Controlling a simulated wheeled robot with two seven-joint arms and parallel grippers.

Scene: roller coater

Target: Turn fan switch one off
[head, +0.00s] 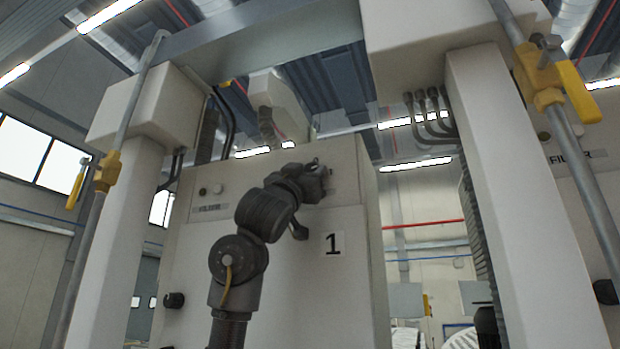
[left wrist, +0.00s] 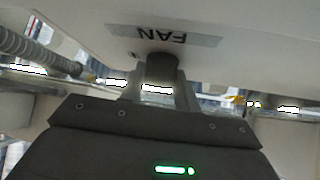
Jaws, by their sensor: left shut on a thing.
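My left gripper (head: 320,172) is raised to the upper right of the pale machine panel marked 1 (head: 333,243). In the left wrist view my left gripper (left wrist: 158,80) is shut on a dark round fan switch knob (left wrist: 159,64). The knob sits beside a grey label reading FAN (left wrist: 165,38), which appears upside down there. The gripper and wrist hide the knob in the head view. The knob's turn position cannot be told. My right gripper is not in view.
A grey label (head: 211,209) with a small knob above it is on the panel's upper left. Pale posts stand on both sides, with pipes and yellow-handled valves (head: 578,90) (head: 76,188). A hose (left wrist: 35,55) runs near the wrist.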

